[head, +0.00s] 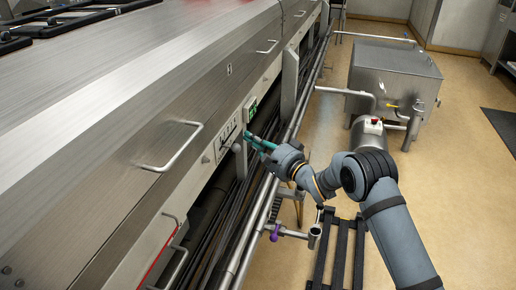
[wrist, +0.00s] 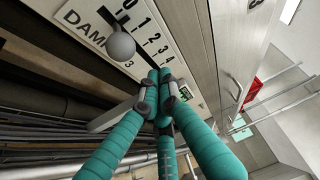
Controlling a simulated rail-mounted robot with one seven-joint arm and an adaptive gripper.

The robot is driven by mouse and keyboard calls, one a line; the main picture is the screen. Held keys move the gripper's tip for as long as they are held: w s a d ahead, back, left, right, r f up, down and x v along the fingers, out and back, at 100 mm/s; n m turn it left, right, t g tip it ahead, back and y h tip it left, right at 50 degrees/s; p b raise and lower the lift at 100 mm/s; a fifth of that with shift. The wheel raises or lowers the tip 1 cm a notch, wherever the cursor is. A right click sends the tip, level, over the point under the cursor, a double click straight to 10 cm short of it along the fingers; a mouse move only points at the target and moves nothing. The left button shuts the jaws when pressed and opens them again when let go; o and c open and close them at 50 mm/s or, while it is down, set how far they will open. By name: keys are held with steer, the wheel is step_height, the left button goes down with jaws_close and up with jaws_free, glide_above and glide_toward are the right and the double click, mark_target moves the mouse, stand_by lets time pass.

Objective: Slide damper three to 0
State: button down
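The damper plate (head: 228,138) is a white scale on the steel hood side. In the wrist view the plate (wrist: 95,27) shows part of the word DAMPER, a 3 and a row of numbers. The grey ball knob (wrist: 121,45) stands in front of it, covering part of the lettering; it also shows in the head view (head: 236,147). I cannot read its exact setting. My gripper (wrist: 162,86) has its teal fingers drawn together, with nothing seen between them. The tips are right of the knob, apart from it, near the 4. My gripper (head: 254,140) also shows in the head view.
A bar handle (head: 174,148) projects from the hood to the left. Pipes (head: 262,205) run below the hood. A steel tank (head: 392,75) stands on the floor behind my arm. Open floor lies at the right.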

mark_target(232, 147)
steer(key=s, duration=0.1)
steer(key=s+a, duration=0.1)
steer(key=shift+s, duration=0.35)
